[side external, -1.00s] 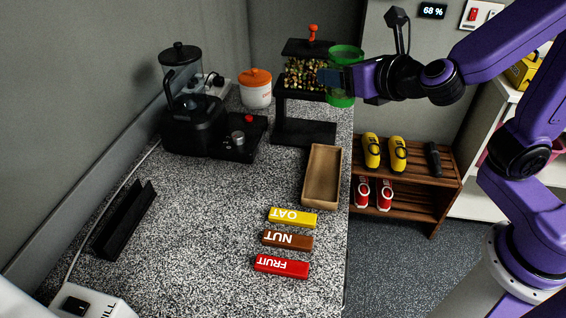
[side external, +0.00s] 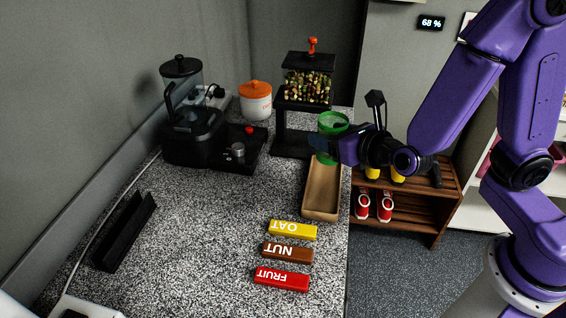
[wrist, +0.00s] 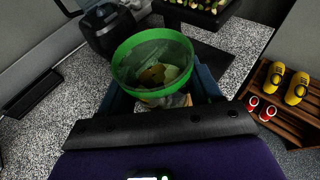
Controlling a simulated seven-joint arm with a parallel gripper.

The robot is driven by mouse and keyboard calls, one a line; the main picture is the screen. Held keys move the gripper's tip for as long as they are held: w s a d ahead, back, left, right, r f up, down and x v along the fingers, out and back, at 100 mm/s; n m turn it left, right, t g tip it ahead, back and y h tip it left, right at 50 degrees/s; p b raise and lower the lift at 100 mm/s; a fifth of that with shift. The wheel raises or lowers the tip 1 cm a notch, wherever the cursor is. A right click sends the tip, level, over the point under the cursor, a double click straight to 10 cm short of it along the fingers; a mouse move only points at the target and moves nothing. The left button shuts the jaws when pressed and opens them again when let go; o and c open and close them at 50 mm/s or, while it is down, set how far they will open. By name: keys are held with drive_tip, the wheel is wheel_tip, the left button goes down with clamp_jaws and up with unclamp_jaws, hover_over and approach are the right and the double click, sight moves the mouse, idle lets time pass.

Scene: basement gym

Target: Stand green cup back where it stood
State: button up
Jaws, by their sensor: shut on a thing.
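The green cup (side external: 333,123) is translucent and upright, held in my gripper (side external: 326,147) above the far end of the wooden tray. In the wrist view the green cup (wrist: 152,62) sits between the two fingers of my gripper (wrist: 160,85), and some brownish and pale contents show inside it. The gripper is shut on the cup. The cup's lower part is partly hidden by the fingers in the side view.
The tan wooden tray (side external: 309,200) lies near the counter's right edge. A dispenser (side external: 306,85) of mixed pieces stands behind the cup. A black blender (side external: 190,130) and a white jar with orange lid (side external: 256,105) stand left. Yellow, brown and red bars (side external: 288,252) lie in front. The middle counter is clear.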

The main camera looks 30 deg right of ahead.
drive_tip(key=w+a+f, duration=0.1)
drive_tip(key=w+f, duration=0.2)
drive_tip(key=w, duration=0.1)
drive_tip(key=w+a+f, duration=0.1)
drive_tip(key=w+f, duration=0.2)
drive_tip(key=w, duration=0.1)
drive_tip(key=w+a+f, duration=0.1)
drive_tip(key=w+f, duration=0.2)
drive_tip(key=w, duration=0.1)
drive_tip(key=shift+a, duration=0.4)
drive_tip(key=shift+w+f, duration=0.1)
drive_tip(key=shift+f, duration=1.65)
drive_tip(key=shift+f, duration=0.1)
drive_tip(key=o, duration=1.2)
